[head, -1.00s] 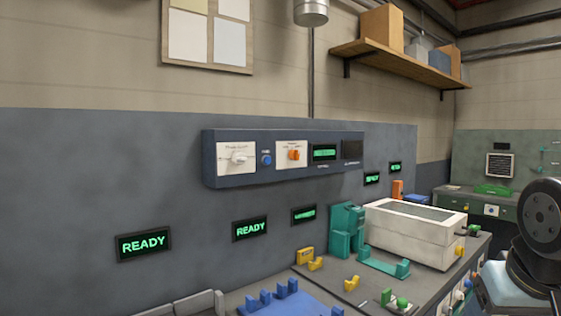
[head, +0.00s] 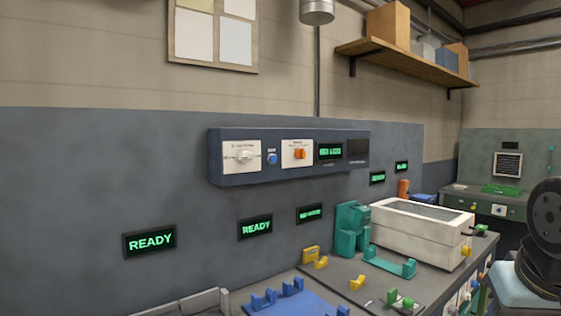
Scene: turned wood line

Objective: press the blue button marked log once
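A small round blue button (head: 272,158) sits on the long dark blue control box (head: 225,172) on the grey wall. It lies between a white plate with a pale knob (head: 241,156) and a white plate with an orange knob (head: 299,154). A tiny label above the button is too small to read. My gripper is not in view; a dark round part of my arm (head: 548,218) shows at the right edge.
Green-lit displays, some reading READY (head: 150,241), line the wall. Below stand a blue fixture (head: 290,302), a teal bracket (head: 350,228) and a white box (head: 418,238) on the bench. A wooden shelf (head: 405,66) hangs above right. The wall before the control box looks clear.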

